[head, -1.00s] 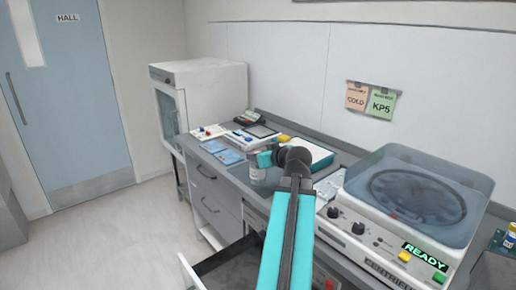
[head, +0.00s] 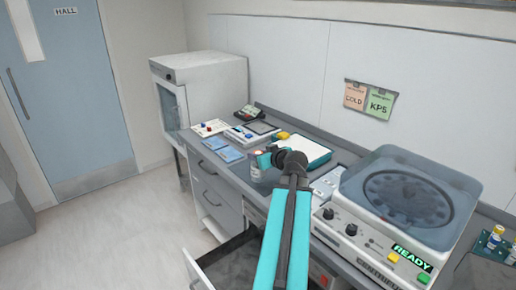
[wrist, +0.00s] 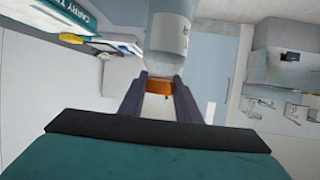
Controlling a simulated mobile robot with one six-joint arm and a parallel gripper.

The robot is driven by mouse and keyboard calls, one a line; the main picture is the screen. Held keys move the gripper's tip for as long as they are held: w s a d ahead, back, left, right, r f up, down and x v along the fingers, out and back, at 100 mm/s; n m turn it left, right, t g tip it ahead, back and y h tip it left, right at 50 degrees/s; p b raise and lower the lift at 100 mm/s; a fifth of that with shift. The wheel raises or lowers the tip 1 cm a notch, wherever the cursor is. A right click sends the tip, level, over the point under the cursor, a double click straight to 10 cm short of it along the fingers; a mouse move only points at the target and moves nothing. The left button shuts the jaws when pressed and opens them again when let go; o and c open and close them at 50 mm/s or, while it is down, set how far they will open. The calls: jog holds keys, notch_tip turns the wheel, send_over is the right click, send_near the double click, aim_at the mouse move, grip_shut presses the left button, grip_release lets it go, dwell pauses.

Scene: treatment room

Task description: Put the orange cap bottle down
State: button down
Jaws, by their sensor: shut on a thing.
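The orange cap bottle is in my gripper (wrist: 160,97). In the wrist view its orange cap (wrist: 160,86) sits between the two dark fingers, and its pale grey body (wrist: 168,38) runs up out of the frame. In the head view my gripper (head: 266,158) is over the front part of the grey counter (head: 238,172). The bottle (head: 256,169) shows below the fingers, partly hidden by them. I cannot tell whether its base touches the counter.
A teal-rimmed tray (head: 312,153) lies just behind my gripper. Blue packets (head: 222,149) lie to the left. A centrifuge (head: 400,205) marked READY fills the right. An open drawer (head: 235,268) juts out below the counter. A white cabinet (head: 210,85) stands at the far left.

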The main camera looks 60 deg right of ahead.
jog(key=w+d+p, duration=0.3)
jog(key=w+d, duration=0.1)
jog(key=d, duration=0.4)
jog(key=shift+w+d+f, duration=0.3)
jog(key=shift+w+f, duration=0.1)
jog(key=shift+d, duration=0.1)
jog(key=f, duration=0.1)
jog(key=f+p, duration=0.2)
jog(key=shift+w+d+f, duration=0.2)
jog(key=shift+d+f, duration=0.05)
jog(key=shift+f, duration=0.05)
dwell(0.3)
jog(key=shift+f+b, duration=0.2)
jog(key=shift+b, duration=0.1)
jog(key=c, duration=1.3)
grip_release()
jog(key=shift+r+p, duration=0.25)
jog(key=shift+p, duration=0.15)
